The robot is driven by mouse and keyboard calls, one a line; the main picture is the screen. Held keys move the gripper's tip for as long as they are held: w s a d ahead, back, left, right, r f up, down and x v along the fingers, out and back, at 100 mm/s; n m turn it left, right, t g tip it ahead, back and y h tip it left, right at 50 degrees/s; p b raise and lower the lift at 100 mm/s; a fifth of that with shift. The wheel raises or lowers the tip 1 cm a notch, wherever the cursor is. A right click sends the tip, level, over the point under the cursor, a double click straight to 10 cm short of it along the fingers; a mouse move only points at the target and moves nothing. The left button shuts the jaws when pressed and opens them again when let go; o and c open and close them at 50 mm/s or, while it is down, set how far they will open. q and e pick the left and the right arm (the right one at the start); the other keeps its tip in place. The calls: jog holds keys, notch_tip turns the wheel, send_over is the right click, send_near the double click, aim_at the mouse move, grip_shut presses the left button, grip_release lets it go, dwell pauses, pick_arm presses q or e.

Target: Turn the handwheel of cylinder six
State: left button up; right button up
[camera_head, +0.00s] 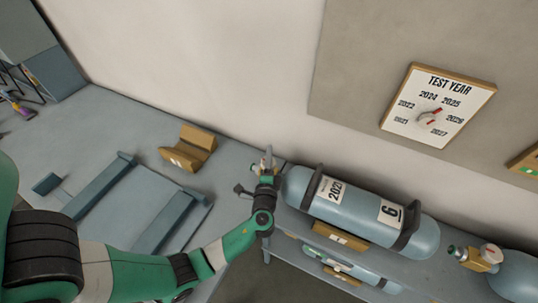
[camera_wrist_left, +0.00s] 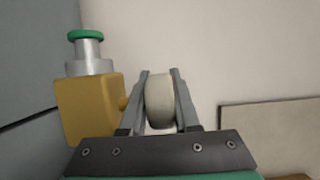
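Cylinder six (camera_head: 350,205) is a light blue tank lying on its side on a shelf, held by dark straps, with labels reading "2026" or similar and "6". My left gripper (camera_head: 268,160) is at its left end, where the arm hides most of the valve. In the left wrist view, a pale round handwheel (camera_wrist_left: 160,100) sits between the two fingers of my left gripper (camera_wrist_left: 160,82), which appear to press its sides. The brass valve body (camera_wrist_left: 88,108) with a green-topped metal fitting (camera_wrist_left: 86,48) is just left of the fingers. My right gripper is not in view.
A "TEST YEAR" dial board (camera_head: 438,105) hangs on the wall above the cylinder. Another cylinder with a brass valve (camera_head: 484,258) lies at the right. A wooden cradle (camera_head: 188,147) and blue rails (camera_head: 92,190) are on the table at left. More cylinder parts show on a lower shelf.

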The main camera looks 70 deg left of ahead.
pick_arm(q)
grip_shut()
jog(key=shift+m+t+h, duration=0.3)
jog(key=shift+m+t, duration=0.1)
jog(key=shift+t, duration=0.2)
